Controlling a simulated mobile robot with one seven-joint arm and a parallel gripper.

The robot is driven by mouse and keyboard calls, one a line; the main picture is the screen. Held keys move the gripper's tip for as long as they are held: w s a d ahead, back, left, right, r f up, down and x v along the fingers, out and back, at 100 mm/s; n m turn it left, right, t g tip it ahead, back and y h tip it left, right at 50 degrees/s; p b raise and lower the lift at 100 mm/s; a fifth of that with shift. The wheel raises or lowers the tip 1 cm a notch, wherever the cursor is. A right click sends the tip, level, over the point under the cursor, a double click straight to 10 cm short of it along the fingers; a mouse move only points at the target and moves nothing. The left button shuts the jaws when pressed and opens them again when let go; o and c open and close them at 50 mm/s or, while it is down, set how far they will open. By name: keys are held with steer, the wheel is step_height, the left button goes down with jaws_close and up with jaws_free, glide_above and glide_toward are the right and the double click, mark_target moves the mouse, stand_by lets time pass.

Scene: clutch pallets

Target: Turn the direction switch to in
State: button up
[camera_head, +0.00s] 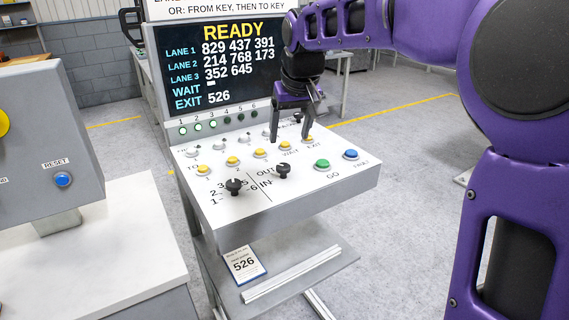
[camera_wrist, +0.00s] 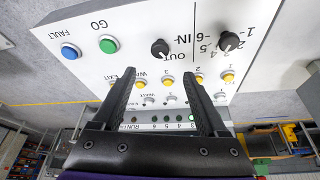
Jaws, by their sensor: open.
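The direction switch (camera_head: 283,170) is a black knob on the white sloped control panel (camera_head: 330,185), beside the OUT and IN labels. It also shows in the wrist view (camera_wrist: 160,48), just beyond my fingertips. I cannot tell for sure which label its pointer faces. My gripper (camera_head: 291,138) is open and empty, pointing down above the panel's back part, over the yellow buttons, behind the switch and apart from it. In the wrist view, my gripper (camera_wrist: 155,83) has its two fingers spread with nothing between them.
A second black knob (camera_head: 233,187), with numbers, stands left of the switch. A green GO button (camera_head: 322,163) and a blue FAULT button (camera_head: 351,154) are to the right. The screen (camera_head: 225,60) reads READY. A card marked 526 (camera_head: 244,264) lies on the lower shelf.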

mark_target(284, 166)
steer(key=b+x, duration=0.1)
steer(key=x, duration=1)
steer(key=shift+w+a+f, duration=0.1)
steer(key=shift+w+f, duration=0.1)
steer(key=shift+f, duration=0.1)
steer(key=shift+c, duration=0.3)
jaws_close()
